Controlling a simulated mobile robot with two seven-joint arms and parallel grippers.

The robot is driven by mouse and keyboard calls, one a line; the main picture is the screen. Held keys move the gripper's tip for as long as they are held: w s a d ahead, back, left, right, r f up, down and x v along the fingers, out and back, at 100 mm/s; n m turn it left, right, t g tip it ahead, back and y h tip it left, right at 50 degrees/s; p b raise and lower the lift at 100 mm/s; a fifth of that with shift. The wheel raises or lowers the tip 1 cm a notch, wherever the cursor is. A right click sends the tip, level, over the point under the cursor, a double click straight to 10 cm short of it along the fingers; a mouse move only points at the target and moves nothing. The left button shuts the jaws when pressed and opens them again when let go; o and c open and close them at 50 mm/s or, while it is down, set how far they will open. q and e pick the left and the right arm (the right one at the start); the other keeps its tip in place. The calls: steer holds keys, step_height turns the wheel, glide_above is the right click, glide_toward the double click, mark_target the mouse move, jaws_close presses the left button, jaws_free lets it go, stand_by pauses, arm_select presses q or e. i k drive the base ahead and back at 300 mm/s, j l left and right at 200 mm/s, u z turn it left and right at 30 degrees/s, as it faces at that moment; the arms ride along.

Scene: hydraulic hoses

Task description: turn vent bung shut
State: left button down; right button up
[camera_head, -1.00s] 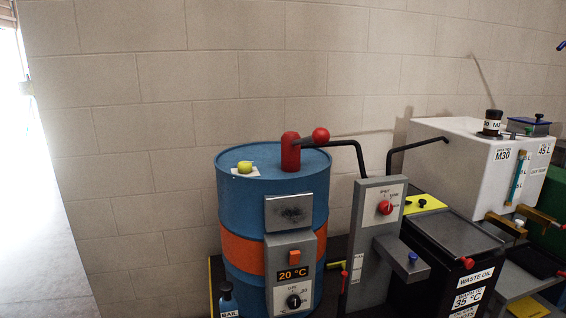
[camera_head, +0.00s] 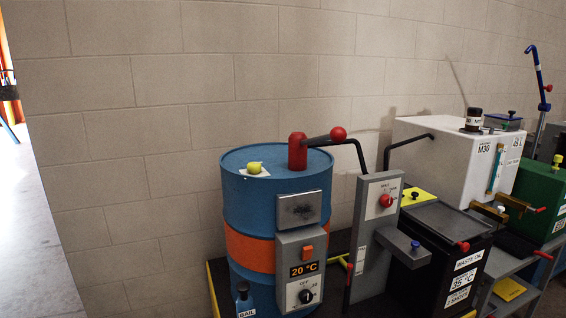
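A blue drum (camera_head: 236,205) with an orange band stands at centre left. On its lid is a small yellow-green knob (camera_head: 254,167) on a white square plate (camera_head: 262,173); this looks like the vent bung. Whether it is turned open or shut cannot be told from here. A red fitting (camera_head: 297,151) with a dark lever ending in a red ball (camera_head: 338,133) also stands on the lid. Neither of my grippers shows in the head view.
A grey panel (camera_head: 378,215) with a red knob stands right of the drum. Further right are a black waste oil box (camera_head: 440,250), a white tank (camera_head: 438,150) and a green box (camera_head: 540,190). Open floor (camera_head: 35,240) lies at the left.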

mark_target(252, 168)
steer(key=j+z, duration=1.05)
steer(key=j, duration=0.2)
steer(key=j+z, duration=0.25)
steer(key=j, duration=0.25)
steer(key=j+z, duration=0.45)
steer(key=j, duration=0.95)
steer(key=i+j+z, duration=0.1)
steer(key=j, duration=0.4)
